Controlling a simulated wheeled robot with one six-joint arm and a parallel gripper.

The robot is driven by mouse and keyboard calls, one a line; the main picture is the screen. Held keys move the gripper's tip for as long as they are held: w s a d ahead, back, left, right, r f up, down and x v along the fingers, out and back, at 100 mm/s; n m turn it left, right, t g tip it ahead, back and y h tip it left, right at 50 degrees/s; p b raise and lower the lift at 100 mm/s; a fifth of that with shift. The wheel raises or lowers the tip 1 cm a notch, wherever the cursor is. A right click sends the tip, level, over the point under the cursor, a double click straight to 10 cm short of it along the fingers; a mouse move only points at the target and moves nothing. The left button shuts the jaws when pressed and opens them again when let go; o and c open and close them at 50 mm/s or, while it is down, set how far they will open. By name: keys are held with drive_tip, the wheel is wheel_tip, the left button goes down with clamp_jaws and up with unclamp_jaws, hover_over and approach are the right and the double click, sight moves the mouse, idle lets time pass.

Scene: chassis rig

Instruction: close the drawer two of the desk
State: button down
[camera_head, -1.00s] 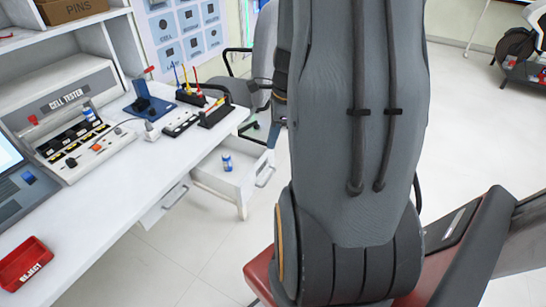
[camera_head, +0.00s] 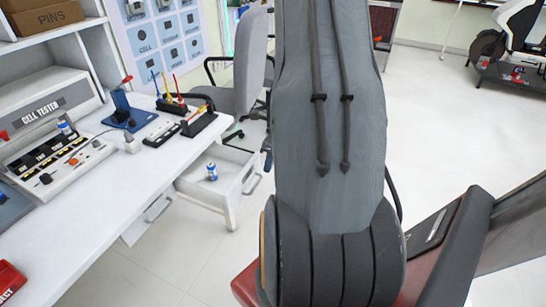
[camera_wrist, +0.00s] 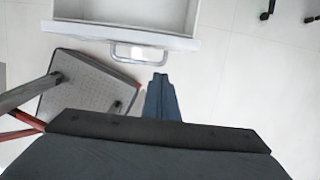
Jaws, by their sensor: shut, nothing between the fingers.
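The desk (camera_head: 110,190) runs along the left in the head view. A drawer (camera_head: 222,192) at its far end stands pulled out, with a small blue-and-white cylinder (camera_head: 212,171) inside. Its bar handle (camera_head: 252,184) faces right. In the wrist view the open drawer's white front (camera_wrist: 125,33) crosses the top, with the handle (camera_wrist: 139,53) below it. My gripper (camera_wrist: 159,77) is shut and empty, its tips just below and right of the handle in the picture, apparently apart from it.
A second drawer front (camera_head: 148,220) nearer me looks closed. A grey chair (camera_head: 240,80) stands beyond the open drawer. The cell tester (camera_head: 58,140) and a red reject bin (camera_head: 10,283) sit on the desk. The floor (camera_head: 450,125) at right is largely clear.

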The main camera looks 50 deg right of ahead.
sight(259, 160)
drive_tip(key=shift+w+a+r+p, duration=0.1)
drive_tip(key=shift+w+a+p, duration=0.15)
drive_tip(key=shift+w, duration=0.55)
drive_tip(key=shift+w+a+r+p, duration=0.15)
drive_tip(key=shift+w+a, duration=0.15)
drive_tip(key=shift+w, duration=0.5)
